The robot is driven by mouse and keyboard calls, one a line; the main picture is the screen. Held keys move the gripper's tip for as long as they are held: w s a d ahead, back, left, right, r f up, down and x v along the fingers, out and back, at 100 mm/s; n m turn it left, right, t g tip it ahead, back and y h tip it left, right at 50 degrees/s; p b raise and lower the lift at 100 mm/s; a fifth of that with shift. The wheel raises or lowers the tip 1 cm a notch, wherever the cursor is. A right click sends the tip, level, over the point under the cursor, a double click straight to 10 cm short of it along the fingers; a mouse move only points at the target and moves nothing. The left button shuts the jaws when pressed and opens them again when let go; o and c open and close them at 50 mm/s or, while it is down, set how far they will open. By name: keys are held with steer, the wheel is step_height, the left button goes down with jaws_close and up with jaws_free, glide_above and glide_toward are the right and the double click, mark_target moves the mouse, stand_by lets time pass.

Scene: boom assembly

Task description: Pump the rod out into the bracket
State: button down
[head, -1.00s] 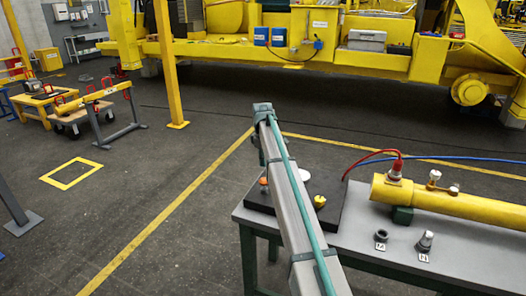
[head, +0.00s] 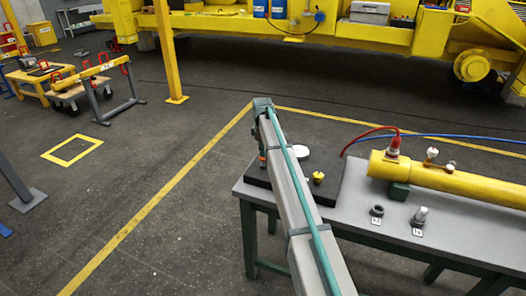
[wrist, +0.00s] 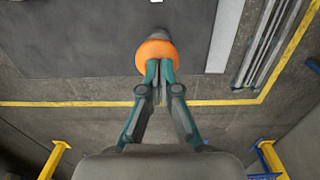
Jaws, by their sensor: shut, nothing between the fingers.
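A yellow cylinder (head: 460,183) lies on the grey bench in the head view, with a red fitting (head: 394,147) and a red hose and a blue hose at its near-left end. No rod or bracket can be made out for certain. My gripper (wrist: 160,64) shows in the wrist view with its teal fingers shut and empty. The fingertips overlap the edge of an orange round part (wrist: 154,52) with a dark grey end; whether they touch it I cannot tell. In the head view my arm hides the gripper and part of the bench's left end.
On the bench's black mat (head: 334,190) are a white disc (head: 301,152) and a small yellow knob (head: 318,177). A dark ring (head: 377,211) and a metal fitting (head: 420,215) lie on labels in front. A yellow post (head: 166,50) stands left; open floor lies between.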

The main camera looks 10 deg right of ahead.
steer(key=shift+f+b, duration=0.3)
steer(key=shift+f, duration=0.95)
step_height(320, 180, up, 14)
steer(key=shift+a+r+b, duration=0.15)
steer(key=shift+b, duration=0.3)
steer(key=shift+s, duration=0.1)
stand_by(0.3)
